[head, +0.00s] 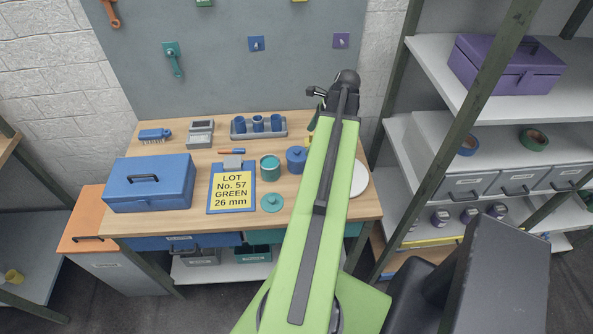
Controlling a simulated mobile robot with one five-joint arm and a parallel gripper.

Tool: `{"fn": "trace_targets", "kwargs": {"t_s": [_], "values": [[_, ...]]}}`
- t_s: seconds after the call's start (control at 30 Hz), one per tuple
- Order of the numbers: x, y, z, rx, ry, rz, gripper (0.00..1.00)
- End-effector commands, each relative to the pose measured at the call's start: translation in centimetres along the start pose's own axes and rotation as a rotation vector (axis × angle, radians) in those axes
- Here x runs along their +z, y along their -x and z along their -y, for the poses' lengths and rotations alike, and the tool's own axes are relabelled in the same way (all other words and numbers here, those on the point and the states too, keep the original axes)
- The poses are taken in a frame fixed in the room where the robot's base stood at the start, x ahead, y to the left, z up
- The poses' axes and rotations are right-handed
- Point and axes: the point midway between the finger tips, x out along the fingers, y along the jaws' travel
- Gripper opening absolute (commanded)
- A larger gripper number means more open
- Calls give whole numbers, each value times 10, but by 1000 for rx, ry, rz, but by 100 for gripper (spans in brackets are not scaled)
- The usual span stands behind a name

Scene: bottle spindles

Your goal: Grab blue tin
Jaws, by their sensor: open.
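A blue tin (296,162) with a lid on stands on the wooden workbench (140,225), just left of my green arm. Its right edge is close to the arm's outline in the head view. My gripper (317,95) shows only in small part as dark pieces at the far end of the arm, above and beyond the blue tin. It is apart from the tin, and its fingertips are not clearly seen. An open green tin (270,168) stands left of the blue tin, with a green lid (272,203) in front.
A blue toolbox (150,183), a yellow LOT card on a clipboard (232,190) and a grey tray (258,133) with blue cups are on the bench. A white disc (359,180) is partly behind my arm. Shelving (430,130) stands right.

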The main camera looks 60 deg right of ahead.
Motion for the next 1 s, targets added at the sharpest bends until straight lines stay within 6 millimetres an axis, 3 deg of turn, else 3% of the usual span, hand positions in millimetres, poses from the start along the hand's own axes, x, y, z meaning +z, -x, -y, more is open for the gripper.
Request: {"fn": "trace_targets", "kwargs": {"t_s": [0.03, 0.23, 0.53, 0.83, 1.0], "values": [[-5, -23, 0, 0, 0, 0, 97], [-7, -64, 1, -2, -4, 0, 97], [-4, -74, 1, -2, -5, 0, 97], [-1, -122, 1, -2, -5, 0, 97], [1, -120, 1, -3, -6, 0, 97]]}}
